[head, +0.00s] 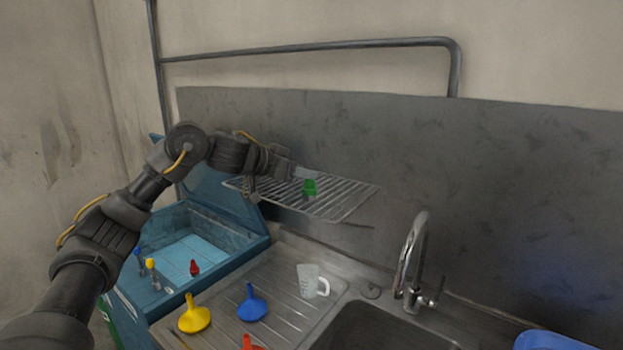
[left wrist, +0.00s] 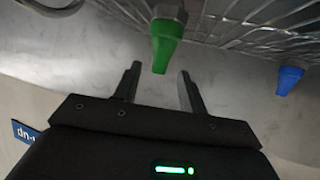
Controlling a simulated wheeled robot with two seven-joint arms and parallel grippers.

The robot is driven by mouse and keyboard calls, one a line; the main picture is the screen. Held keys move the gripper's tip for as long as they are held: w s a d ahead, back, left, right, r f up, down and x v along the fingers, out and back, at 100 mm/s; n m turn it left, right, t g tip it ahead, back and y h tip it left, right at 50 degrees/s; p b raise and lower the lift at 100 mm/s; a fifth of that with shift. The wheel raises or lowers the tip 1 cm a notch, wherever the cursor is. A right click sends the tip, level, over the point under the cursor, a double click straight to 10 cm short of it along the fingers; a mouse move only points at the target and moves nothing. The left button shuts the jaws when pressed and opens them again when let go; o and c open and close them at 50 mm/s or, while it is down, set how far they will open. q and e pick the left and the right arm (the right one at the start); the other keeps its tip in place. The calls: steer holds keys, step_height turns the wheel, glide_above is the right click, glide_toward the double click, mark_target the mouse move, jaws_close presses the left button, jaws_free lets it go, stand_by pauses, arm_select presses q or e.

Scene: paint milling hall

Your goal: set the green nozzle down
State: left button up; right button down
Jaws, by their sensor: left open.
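The green nozzle (head: 310,187) shows at the wire rack (head: 345,207) on the back wall. In the left wrist view, which looks upside down, the green nozzle (left wrist: 165,45) has a grey collar against the rack wires, and its narrow end points towards my gripper. My left gripper (head: 302,173) is open beside the nozzle. In the wrist view its two fingers (left wrist: 158,78) stand apart, one on each side of the nozzle's narrow end, with gaps between. The nozzle's far side is hidden. My right gripper is in neither view.
A blue nozzle (left wrist: 290,80) is also at the rack.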

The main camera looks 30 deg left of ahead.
arm_select(q)
steer(key=b+v, duration=0.1)
steer(key=v, duration=0.6)
steer(key=shift+s, duration=0.25)
steer(key=shift+a+r, duration=0.1)
steer(key=shift+r, duration=0.1)
